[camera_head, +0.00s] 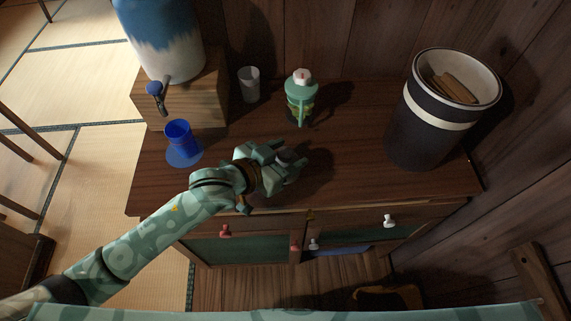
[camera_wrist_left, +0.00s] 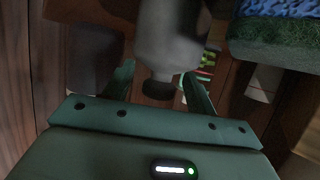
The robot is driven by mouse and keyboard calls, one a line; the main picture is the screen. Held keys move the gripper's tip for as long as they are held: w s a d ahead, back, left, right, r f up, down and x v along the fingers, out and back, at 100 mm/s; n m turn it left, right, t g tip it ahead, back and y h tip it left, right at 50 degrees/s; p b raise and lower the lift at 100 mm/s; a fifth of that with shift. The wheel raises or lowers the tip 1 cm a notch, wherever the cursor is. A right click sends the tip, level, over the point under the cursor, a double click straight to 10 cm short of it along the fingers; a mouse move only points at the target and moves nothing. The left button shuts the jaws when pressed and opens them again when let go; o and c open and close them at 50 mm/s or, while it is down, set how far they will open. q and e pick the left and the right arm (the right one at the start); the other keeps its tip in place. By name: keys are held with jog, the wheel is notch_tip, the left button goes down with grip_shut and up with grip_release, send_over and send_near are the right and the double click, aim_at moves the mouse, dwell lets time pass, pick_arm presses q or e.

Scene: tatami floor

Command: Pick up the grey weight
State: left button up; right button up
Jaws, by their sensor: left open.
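The grey weight (camera_head: 288,157) is a small grey object on the dark wooden cabinet top, near its front edge, partly hidden by my left gripper. My left gripper (camera_head: 284,153) is open at the weight, its green fingers apart around or just over it. In the left wrist view a grey, rounded body with a dark end (camera_wrist_left: 172,38) shows large between the two open fingers (camera_wrist_left: 157,84); it looks like the weight. I cannot tell whether the fingers touch it. My right gripper is not in view.
A dark bin (camera_head: 428,125) stands right. Wooden walls close the back and right.

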pick_arm(q)
grip_shut()
jog(key=shift+r, duration=0.2)
